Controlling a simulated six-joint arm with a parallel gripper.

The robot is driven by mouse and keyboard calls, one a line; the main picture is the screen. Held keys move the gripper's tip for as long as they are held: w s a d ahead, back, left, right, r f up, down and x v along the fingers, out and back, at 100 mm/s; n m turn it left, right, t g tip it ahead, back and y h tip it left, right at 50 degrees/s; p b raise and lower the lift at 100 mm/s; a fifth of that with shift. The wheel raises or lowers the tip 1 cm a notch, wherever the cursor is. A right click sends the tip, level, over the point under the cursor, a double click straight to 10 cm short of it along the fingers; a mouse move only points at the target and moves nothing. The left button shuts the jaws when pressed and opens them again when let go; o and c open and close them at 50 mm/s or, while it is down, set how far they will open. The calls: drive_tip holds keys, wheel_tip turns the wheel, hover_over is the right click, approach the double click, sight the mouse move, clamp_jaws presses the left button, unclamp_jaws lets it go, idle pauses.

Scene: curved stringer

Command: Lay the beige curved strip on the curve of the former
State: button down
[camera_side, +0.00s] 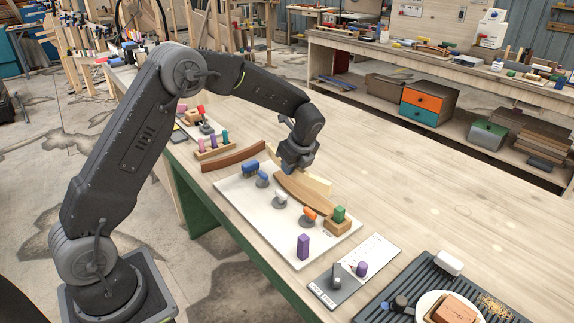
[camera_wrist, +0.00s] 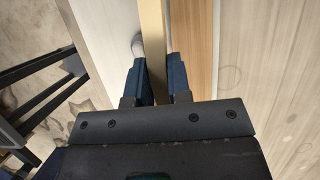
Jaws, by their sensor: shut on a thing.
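I cannot tell whether the strip touches the former.
The white board (camera_side: 245,205) carries several clamps, a purple block (camera_side: 303,246) and a wooden block with a green top (camera_side: 339,214). A reddish-brown curved piece (camera_side: 233,158) lies at the left. A ribbed dark tray (camera_side: 425,290) is front right.

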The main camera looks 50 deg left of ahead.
sight(293, 176)
drive_tip(key=shift+f, duration=2.9)
drive_tip(key=shift+f, duration=1.25)
drive_tip(key=shift+r, duration=0.1)
drive_tip(key=shift+r, duration=0.9)
drive_tip(key=shift+f, duration=1)
drive_tip(key=c, duration=1.1)
unclamp_jaws()
drive_tip(key=shift+f, duration=0.1)
drive_tip(key=shift+o, duration=0.6)
drive_tip(key=shift+s, duration=0.1)
drive_tip(key=shift+s, duration=0.1)
